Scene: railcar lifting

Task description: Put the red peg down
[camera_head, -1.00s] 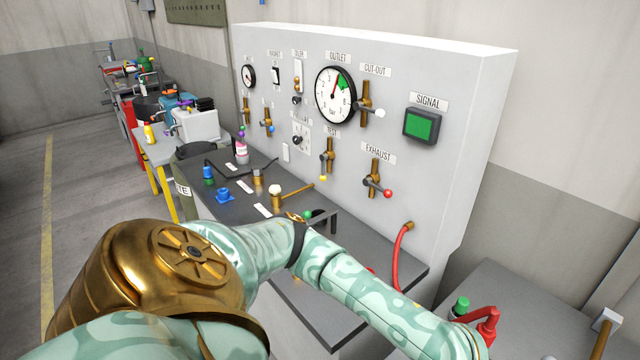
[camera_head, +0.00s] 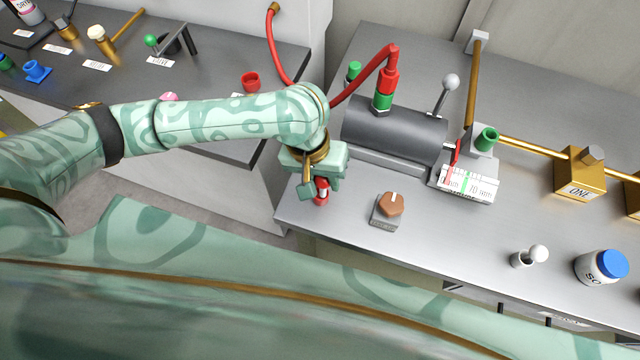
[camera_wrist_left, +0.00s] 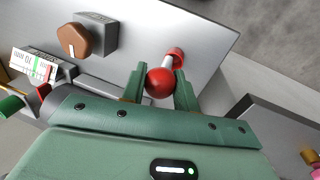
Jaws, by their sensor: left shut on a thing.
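The red peg (camera_head: 322,190) is in my left gripper (camera_head: 313,188), near the left edge of the right-hand grey bench. In the left wrist view the peg (camera_wrist_left: 160,83) shows a round red knob, a pale shaft and a red far end. The two green fingers of the gripper (camera_wrist_left: 158,90) stand on either side of it and are shut on it. The peg's far end shows against the grey bench top near its edge; I cannot tell whether it touches. My right gripper is not in view.
The grey bench (camera_head: 430,232) holds a brown knob on a block (camera_head: 388,209), a dark cylinder (camera_head: 393,132) with a red hose (camera_head: 362,84), a gauge block (camera_head: 467,186) and a blue-capped jar (camera_head: 601,267). A gap separates it from the left bench (camera_head: 215,65).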

